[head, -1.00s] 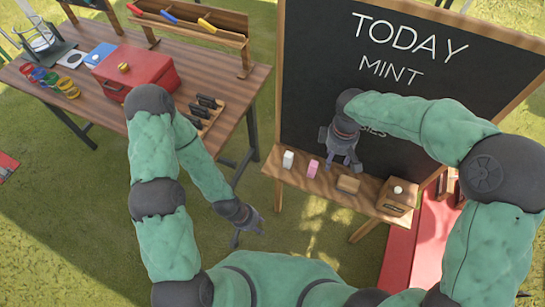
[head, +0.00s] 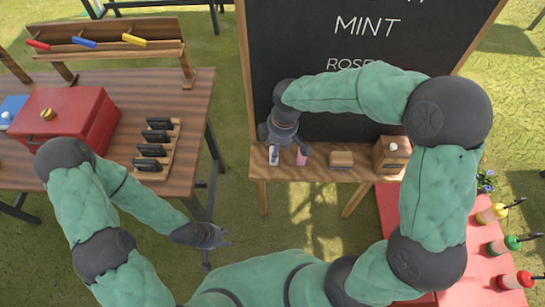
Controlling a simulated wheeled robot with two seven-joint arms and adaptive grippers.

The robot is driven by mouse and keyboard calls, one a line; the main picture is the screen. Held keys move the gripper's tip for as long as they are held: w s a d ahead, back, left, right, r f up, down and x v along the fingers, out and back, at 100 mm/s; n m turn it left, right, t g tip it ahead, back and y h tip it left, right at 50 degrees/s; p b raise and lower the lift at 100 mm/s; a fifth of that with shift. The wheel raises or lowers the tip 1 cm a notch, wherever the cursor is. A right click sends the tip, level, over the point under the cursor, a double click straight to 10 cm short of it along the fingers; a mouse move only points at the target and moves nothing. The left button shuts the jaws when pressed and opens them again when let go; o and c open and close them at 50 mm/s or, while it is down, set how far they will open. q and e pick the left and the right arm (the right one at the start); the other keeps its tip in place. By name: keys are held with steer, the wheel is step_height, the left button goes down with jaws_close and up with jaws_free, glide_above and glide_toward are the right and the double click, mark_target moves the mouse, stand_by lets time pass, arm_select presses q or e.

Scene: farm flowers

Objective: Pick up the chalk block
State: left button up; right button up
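A white chalk block (head: 273,155) and a pink chalk block (head: 302,158) stand upright on the wooden ledge (head: 322,174) below the blackboard. My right gripper (head: 283,143) points down at the ledge, its fingers spread just behind and above the two blocks. It looks open and empty; its fingertips partly overlap the blocks' tops, and I cannot tell whether they touch. My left gripper (head: 222,237) hangs low over the grass between the table and the ledge, open and empty.
A brown eraser-like block (head: 341,160) and a wooden box (head: 391,155) with a white knob share the ledge. The blackboard (head: 330,60) rises behind it. At left is a wooden table (head: 190,95) with a red box (head: 62,115). A red surface (head: 480,262) with bottles is at right.

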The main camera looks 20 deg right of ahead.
steer(key=shift+w+a+f+b, duration=0.1)
steer(key=shift+a+f+b, duration=0.1)
steer(key=shift+f+b, duration=0.55)
steer(key=shift+a+f+b, duration=0.2)
steer(key=shift+f, duration=1)
steer(key=shift+w+a+f+b, duration=0.1)
steer(key=shift+a+f+b, duration=0.1)
steer(key=shift+f+b, duration=0.55)
steer(key=shift+s+f+p, duration=0.1)
steer(key=shift+p, duration=0.2)
jaws_close()
